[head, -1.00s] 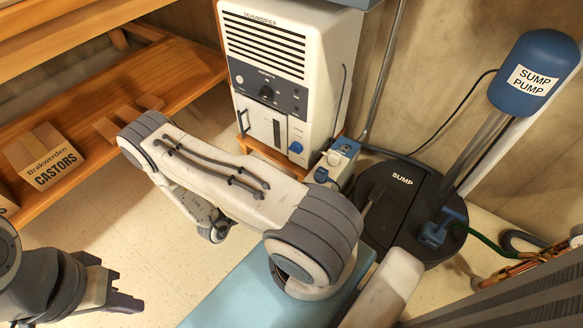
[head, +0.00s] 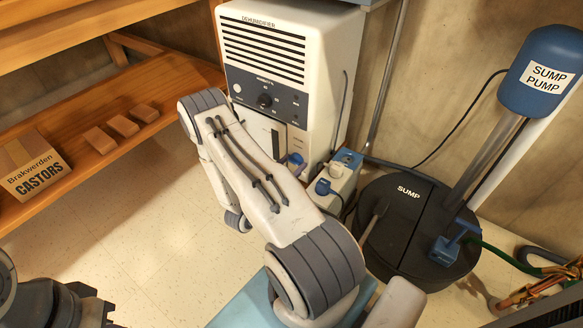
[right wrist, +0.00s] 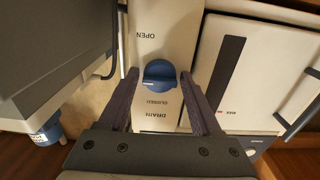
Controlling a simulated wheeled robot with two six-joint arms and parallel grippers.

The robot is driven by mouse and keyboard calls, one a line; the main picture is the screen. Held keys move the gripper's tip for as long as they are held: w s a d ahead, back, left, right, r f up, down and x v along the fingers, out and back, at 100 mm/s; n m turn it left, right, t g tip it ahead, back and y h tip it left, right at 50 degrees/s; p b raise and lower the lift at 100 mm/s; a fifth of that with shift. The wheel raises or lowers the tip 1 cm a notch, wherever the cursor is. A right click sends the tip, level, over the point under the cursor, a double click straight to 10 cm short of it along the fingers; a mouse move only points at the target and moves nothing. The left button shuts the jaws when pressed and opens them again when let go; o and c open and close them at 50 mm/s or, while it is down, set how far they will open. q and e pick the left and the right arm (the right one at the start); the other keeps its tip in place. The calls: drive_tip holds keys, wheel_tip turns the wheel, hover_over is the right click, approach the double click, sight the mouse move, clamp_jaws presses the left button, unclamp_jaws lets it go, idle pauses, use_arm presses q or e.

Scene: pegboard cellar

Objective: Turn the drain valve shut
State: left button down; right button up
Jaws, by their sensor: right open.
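The drain valve is a blue knob (right wrist: 160,76) on a white strip marked OPEN, CLOSED and DRAIN, upside down in the right wrist view. I cannot tell which mark it points to. In the head view the blue knob (head: 297,159) shows low on the front of the white dehumidifier (head: 262,50). My right gripper (right wrist: 159,74) is open, one finger on each side of the knob in the wrist view; contact cannot be told. My forearm hides this gripper in the head view. My left gripper (head: 88,309) is partly in view at the bottom left.
A box with blue and white fittings (head: 344,163) stands close beside the dehumidifier. The black sump lid (head: 378,222) and blue-topped sump pump (head: 541,70) are at the right. A wooden shelf (head: 172,92) holds a castors box (head: 38,168) and several small blocks.

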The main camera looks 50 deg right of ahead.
clamp_jaws()
drive_tip(key=n+p, duration=0.2)
drive_tip(key=p, duration=0.1)
drive_tip(key=n+p, duration=0.1)
drive_tip(key=shift+s+r+n, duration=0.1)
drive_tip(key=shift+r+n, duration=0.15)
drive_tip(key=shift+n, duration=0.05)
drive_tip(key=n+p, duration=0.3)
drive_tip(key=n, duration=0.1)
drive_tip(key=shift+n, duration=0.3)
drive_tip(key=n+p, duration=0.3)
drive_tip(key=n, duration=0.6)
drive_tip(key=shift+s+f+n+p, duration=0.1)
drive_tip(key=shift+f+n+p, duration=0.05)
drive_tip(key=shift+n+p, duration=0.2)
unclamp_jaws()
